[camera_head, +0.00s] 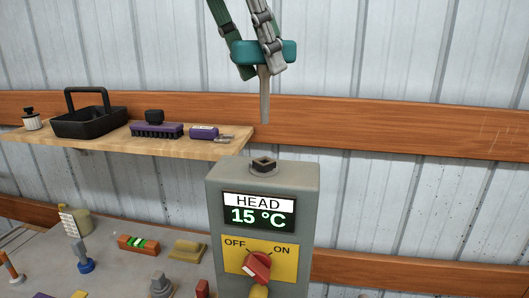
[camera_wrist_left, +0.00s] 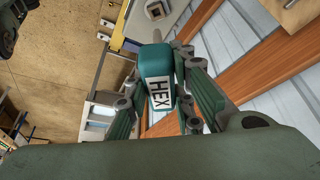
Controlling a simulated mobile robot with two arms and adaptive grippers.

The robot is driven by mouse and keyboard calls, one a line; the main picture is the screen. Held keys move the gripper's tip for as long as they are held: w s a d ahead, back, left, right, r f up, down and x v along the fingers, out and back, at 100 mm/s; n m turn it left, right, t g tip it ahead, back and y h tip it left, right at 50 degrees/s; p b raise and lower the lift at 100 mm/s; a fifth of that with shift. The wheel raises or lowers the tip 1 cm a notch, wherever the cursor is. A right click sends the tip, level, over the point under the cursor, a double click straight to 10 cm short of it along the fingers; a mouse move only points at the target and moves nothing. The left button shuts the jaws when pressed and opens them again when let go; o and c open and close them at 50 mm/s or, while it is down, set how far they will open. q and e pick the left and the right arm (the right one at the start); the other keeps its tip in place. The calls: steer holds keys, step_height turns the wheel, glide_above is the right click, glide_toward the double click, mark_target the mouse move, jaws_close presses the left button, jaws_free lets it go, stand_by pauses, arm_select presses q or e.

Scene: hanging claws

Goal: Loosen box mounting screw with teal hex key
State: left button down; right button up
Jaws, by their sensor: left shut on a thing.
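My left gripper (camera_head: 263,66) comes in from the top of the head view, shut on the teal handle of the hex key (camera_head: 265,95). The key's grey shaft points straight down. The handle, labelled HEX (camera_wrist_left: 158,82), also shows between the fingers in the left wrist view. The grey box (camera_head: 216,205) stands below, with a display reading HEAD 15 °C. The mounting screw (camera_head: 263,164), with a dark square-looking head, is on the box top. The shaft tip appears above the screw, apart from it in the picture.
A wooden shelf (camera_head: 215,148) at left holds a black caddy (camera_head: 90,122), a purple brush (camera_head: 157,130) and small items. A grey bench (camera_head: 115,255) at lower left carries several small objects. A red knob (camera_head: 257,267) sits on the box front. The box's right side looks clear.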

arm_select(q)
steer(key=shift+w+a+r+m+g+p, duration=0.15)
steer(key=shift+m+g+p, duration=0.25)
steer(key=shift+m, duration=0.4)
steer(key=shift+s, duration=0.2)
steer(key=shift+m+p, duration=0.3)
steer(key=m+g+p, duration=0.1)
steer(key=m+p, duration=0.1)
steer(key=p, duration=0.1)
steer(key=m+p, duration=0.2)
steer(key=p, duration=0.1)
steer(key=shift+r+m+g, duration=0.15)
steer(key=shift+m+g, duration=0.25)
steer(key=shift+f+m+p, duration=0.2)
steer(key=shift+m+p, duration=0.2)
steer(key=shift+p, duration=0.1)
steer(key=shift+f, duration=0.1)
arm_select(e)
step_height(320, 180, up, 9)
steer(key=shift+s+d, duration=0.2)
steer(key=shift+s, duration=0.25)
